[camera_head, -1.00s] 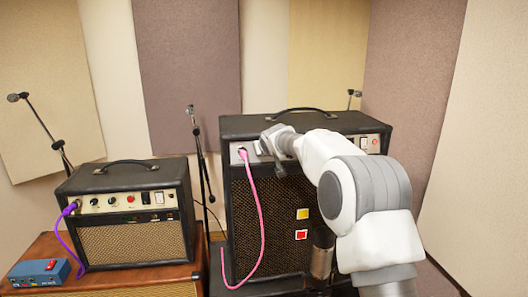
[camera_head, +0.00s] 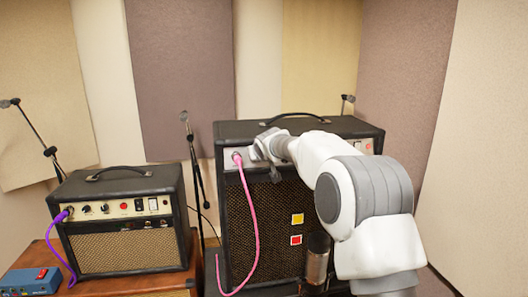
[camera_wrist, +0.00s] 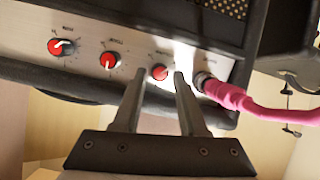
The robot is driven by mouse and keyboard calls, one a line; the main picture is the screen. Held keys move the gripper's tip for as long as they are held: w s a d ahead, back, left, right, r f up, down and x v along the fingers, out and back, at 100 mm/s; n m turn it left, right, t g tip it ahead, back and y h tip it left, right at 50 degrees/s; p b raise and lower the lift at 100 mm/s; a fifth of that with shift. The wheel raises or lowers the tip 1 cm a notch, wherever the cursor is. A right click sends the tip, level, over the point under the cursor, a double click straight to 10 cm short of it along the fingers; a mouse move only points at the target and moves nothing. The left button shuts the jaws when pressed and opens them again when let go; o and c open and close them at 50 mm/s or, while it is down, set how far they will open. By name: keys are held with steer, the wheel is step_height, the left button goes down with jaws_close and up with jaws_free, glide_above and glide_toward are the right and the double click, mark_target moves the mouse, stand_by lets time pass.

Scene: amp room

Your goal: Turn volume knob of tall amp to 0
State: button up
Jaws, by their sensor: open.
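The tall amp (camera_head: 270,130) is black with a silver control panel along its upper front. In the wrist view the panel (camera_wrist: 30,15) looks upside down and has red knobs with white pointers. The knob closest to the pink plug (camera_wrist: 159,72) shows between the two fingertips of my gripper (camera_wrist: 157,76). Two more red knobs, a middle one (camera_wrist: 109,60) and a far one (camera_wrist: 60,47), lie to the left. The small labels are too blurred to read. My gripper is open, with a finger on each side of the knob; I cannot tell whether they touch it. My arm hides most of the panel in the head view.
A pink cable (camera_head: 250,215) plugs in right beside my gripper; its plug (camera_wrist: 205,82) is close to one finger. A smaller amp (camera_head: 125,215) with a purple cable (camera_head: 62,250) and a blue pedal (camera_head: 30,280) stand at left. A microphone stand (camera_head: 193,160) rises between the amps.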

steer(key=b+v, duration=0.1)
steer(key=v, duration=1.5)
steer(key=shift+d, duration=0.1)
steer(key=s+d+m+g+h+p, duration=0.1)
steer(key=s+d+g+h, duration=0.1)
steer(key=s+d, duration=0.65)
steer(key=s+d+m+g+h, duration=0.15)
steer(key=s+d, duration=0.35)
steer(key=s, duration=0.6)
steer(key=s+d+f+m+g, duration=0.1)
steer(key=s+f, duration=0.3)
steer(key=s, duration=0.6)
steer(key=s+d+f+m+g+p, duration=0.1)
steer(key=s+d+f, duration=0.3)
steer(key=s, duration=0.6)
steer(key=shift+d+f+g+p, duration=0.3)
steer(key=shift+f+g, duration=0.25)
steer(key=shift+f, duration=0.25)
steer(key=shift+m, duration=0.25)
